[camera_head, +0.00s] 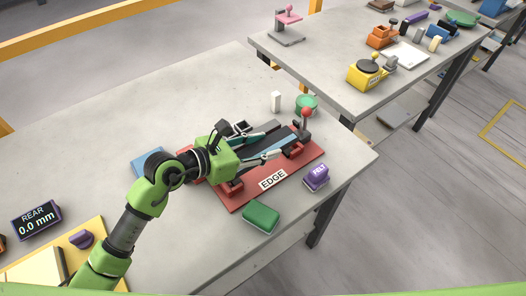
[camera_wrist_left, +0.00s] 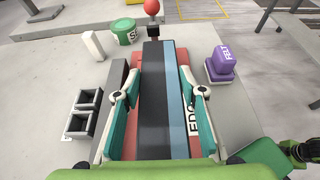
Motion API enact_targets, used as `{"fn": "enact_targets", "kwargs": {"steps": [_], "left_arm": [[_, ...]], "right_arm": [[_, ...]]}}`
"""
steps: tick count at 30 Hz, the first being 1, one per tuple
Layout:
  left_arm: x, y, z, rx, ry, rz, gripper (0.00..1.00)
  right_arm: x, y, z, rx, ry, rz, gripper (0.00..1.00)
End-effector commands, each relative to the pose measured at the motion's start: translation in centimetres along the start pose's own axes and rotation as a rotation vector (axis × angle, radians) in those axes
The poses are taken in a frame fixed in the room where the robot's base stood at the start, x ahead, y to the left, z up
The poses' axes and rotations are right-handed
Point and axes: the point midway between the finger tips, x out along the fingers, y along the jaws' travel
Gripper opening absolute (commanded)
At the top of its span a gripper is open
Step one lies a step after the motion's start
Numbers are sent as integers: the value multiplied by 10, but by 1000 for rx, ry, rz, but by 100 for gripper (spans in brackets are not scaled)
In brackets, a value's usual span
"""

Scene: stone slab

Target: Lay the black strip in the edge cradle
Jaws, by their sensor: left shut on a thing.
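The black strip (camera_wrist_left: 153,95) lies lengthwise between the fingers of my left gripper (camera_wrist_left: 160,94), with a blue-grey band (camera_wrist_left: 177,90) along its right side. In the head view my left gripper (camera_head: 256,144) is over the red edge cradle (camera_head: 240,204), which is labelled EDGE, and is shut on the strip. The strip (camera_head: 270,136) runs along the cradle towards a red-knobbed post at its far end. Whether it touches the cradle bed is hidden by the gripper. My right gripper does not show in the head view.
A purple FELT block (camera_head: 316,176) and a green block (camera_head: 261,217) stand in front of the cradle. A white block (camera_head: 276,101) and a green tub (camera_head: 306,104) stand behind it. A blue block (camera_head: 148,162) lies left. Bare table is free at upper left.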

Motion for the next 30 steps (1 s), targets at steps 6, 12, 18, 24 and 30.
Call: {"fn": "enact_targets", "kwargs": {"steps": [6, 12, 18, 24, 30], "left_arm": [[12, 9, -7, -1, -5, 1, 4], [22, 9, -32, -2, -3, 0, 4], [23, 9, -35, 1, -6, 1, 4], [24, 9, -38, 1, -5, 1, 4], [24, 9, -40, 0, -1, 0, 54]], "right_arm": [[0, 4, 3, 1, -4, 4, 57], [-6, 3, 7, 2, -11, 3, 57], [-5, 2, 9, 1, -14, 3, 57], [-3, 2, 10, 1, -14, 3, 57], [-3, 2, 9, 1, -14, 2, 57]]}}
